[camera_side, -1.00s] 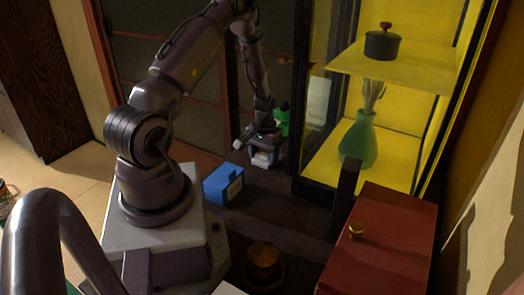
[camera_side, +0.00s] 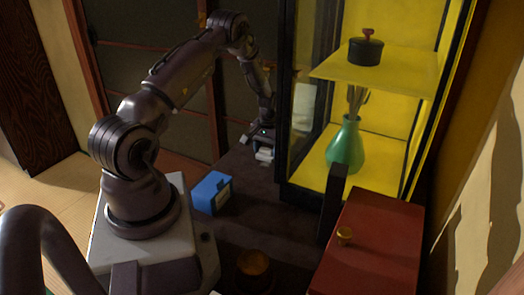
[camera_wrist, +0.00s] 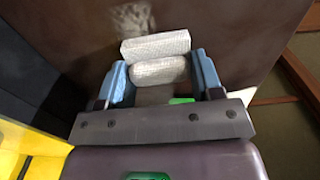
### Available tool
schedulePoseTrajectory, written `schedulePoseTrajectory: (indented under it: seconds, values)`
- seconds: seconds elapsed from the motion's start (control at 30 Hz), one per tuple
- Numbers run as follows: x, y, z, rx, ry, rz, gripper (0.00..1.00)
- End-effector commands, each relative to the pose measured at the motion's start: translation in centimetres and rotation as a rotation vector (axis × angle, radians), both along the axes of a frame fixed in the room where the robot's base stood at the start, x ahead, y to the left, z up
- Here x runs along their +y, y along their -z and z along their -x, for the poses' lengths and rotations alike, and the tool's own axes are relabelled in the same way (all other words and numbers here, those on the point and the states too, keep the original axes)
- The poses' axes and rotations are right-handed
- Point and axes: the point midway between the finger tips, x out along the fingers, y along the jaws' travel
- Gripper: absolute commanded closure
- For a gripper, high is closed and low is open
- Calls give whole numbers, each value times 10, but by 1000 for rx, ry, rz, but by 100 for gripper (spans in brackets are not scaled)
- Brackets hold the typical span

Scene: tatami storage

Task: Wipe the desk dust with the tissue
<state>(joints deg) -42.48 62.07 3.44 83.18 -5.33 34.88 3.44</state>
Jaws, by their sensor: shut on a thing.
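My gripper (camera_wrist: 160,68) has its two blue fingers shut on a white, textured tissue (camera_wrist: 155,46), which sticks out past the fingertips. A pale grey patch of dust (camera_wrist: 131,17) lies on the dark brown desk (camera_wrist: 225,25), just beyond the tissue in the wrist view. In the side view my gripper (camera_side: 264,150) is low over the far part of the desk (camera_side: 240,182), beside the glass cabinet. The tissue is a small pale shape there. I cannot tell whether it touches the desk, and the dust cannot be made out in that view.
A blue box (camera_side: 211,192) stands on the desk near my base. The yellow-lined cabinet (camera_side: 300,190) holds a green vase (camera_side: 346,147) and a dark lidded pot (camera_side: 366,50). A red box (camera_side: 372,245) and a round wooden item (camera_side: 252,264) are nearer. The desk's edge (camera_wrist: 283,60) is at right.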

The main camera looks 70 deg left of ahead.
Motion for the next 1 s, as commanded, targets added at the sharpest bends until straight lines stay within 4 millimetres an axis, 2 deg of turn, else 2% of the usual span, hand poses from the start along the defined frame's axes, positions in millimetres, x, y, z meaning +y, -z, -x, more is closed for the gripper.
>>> schedulePoseTrajectory:
  seconds: [0.03,0.93,1.0]
  values:
    - [-4,1,-4,1,2,1,62]
    - [-62,1,57,5,0,5,62]
    - [-60,-7,55,1,0,1,62]
